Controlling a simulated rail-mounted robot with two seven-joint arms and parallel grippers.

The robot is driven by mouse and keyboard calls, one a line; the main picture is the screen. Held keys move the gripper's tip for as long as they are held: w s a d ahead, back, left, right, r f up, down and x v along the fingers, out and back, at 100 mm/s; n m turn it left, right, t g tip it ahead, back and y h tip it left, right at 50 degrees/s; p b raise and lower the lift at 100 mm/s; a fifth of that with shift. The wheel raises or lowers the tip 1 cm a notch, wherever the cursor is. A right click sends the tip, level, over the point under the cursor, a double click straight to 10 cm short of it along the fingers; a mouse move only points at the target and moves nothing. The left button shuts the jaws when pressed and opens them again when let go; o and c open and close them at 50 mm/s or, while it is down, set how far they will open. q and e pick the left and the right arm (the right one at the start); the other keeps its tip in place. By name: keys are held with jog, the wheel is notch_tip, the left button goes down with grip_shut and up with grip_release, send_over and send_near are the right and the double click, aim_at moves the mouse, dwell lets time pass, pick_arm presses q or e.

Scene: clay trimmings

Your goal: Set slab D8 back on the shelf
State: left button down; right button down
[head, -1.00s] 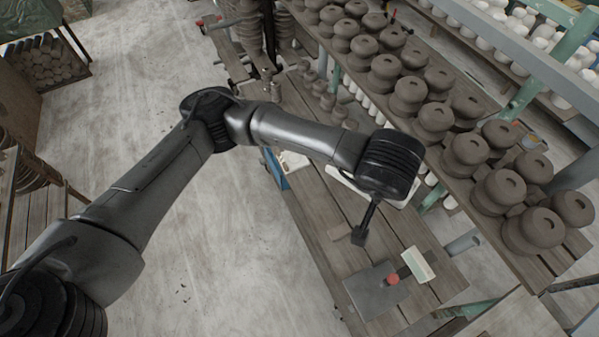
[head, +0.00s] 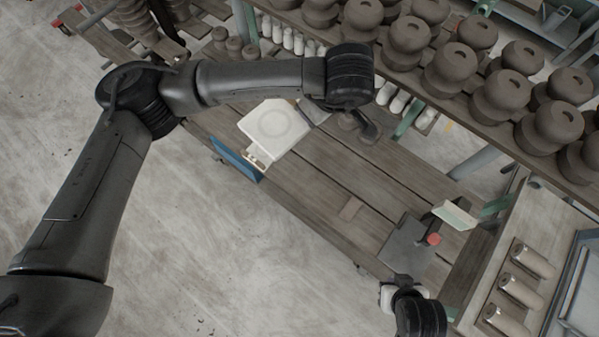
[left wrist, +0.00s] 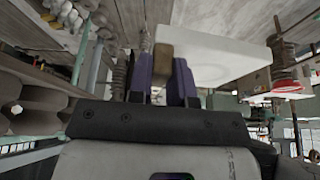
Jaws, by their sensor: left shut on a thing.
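A square white slab (head: 272,125) with a faint round mark shows in the head view, over the back left of the wooden table; I see no readable D8 on it. My left gripper (head: 358,127) is at its right side. In the left wrist view the white slab (left wrist: 225,52) extends to the right from the fingers (left wrist: 163,80), which close around a brownish piece (left wrist: 163,57) at its edge. I cannot tell how high the slab is. My right gripper (head: 402,284) is at the table's near edge, by a small white thing (head: 387,297); its fingers are unclear.
A shelf rack (head: 455,105) full of brown clay pots runs along the back.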

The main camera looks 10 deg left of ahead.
pick_arm(q)
notch_tip(320, 180, down, 38)
jog(key=w+d+m+g+h+b, duration=0.15)
jog(key=m+h+b, duration=0.25)
jog(key=m+b, duration=1)
jog(key=w+m+g+h+b, duration=0.1)
jog(key=m+g+h+b, duration=0.4)
jog(key=m, duration=1.6)
jog(key=s+a+f, duration=0.1)
jog(key=a+f, duration=0.1)
jog(key=a, duration=0.1)
jog(key=a+f+t, duration=0.1)
jog(key=a+f, duration=0.2)
jog(key=a, duration=0.1)
jog(key=s+a+f+t+b, duration=0.1)
jog(key=a+f, duration=0.1)
jog(key=a, duration=0.2)
jog(key=shift+s+f+y, duration=0.25)
jog(key=shift+s+y, duration=0.1)
jog(key=shift+y, duration=0.05)
jog(key=shift+f, duration=2.05)
jog(key=c, duration=1.1)
grip_release()
jog(key=shift+o, duration=0.2)
